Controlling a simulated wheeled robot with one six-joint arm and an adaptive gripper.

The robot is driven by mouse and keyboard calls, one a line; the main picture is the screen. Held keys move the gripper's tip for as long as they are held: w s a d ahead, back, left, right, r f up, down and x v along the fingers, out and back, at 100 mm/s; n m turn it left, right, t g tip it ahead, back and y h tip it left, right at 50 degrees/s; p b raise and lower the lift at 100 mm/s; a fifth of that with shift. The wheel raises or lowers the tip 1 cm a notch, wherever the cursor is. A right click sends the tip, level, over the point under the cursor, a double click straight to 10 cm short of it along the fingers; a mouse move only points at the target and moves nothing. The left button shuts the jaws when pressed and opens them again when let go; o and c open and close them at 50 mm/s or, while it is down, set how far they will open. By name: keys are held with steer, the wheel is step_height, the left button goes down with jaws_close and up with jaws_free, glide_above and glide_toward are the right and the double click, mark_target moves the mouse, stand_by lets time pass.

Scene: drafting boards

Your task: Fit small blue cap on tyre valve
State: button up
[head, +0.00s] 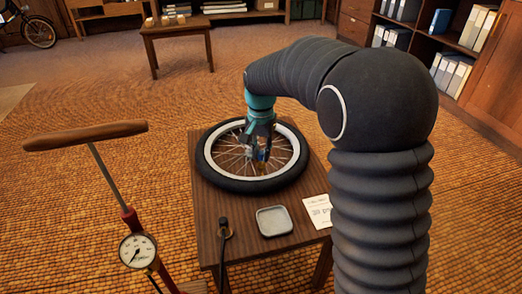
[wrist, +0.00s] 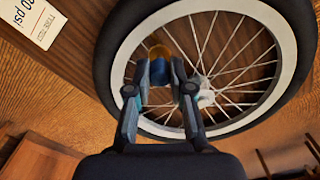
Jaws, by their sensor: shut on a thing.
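The wheel with a black tyre and white rim (head: 222,180) lies flat on a small wooden table. It also fills much of the wrist view (wrist: 275,95). My gripper (head: 262,148) points down over the spokes inside the rim. In the wrist view my gripper (wrist: 160,72) is shut on the small blue cap (wrist: 161,68). A brass-coloured piece (wrist: 158,50) shows just beyond the cap, probably the tyre valve. I cannot tell whether the cap touches it. The fingers partly hide both.
On the table (head: 208,222) stand a shallow grey tray (head: 274,221), apparently empty, a black hose end (head: 222,228) and a printed card (head: 318,211). A floor pump with gauge (head: 138,250) stands at the left. Shelves with binders (head: 452,70) line the back right.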

steer(key=shift+f+b, duration=0.4)
steer(key=shift+f, duration=0.65)
steer(key=o, duration=0.7)
steer(key=shift+o, duration=0.2)
steer(key=shift+r, duration=0.15)
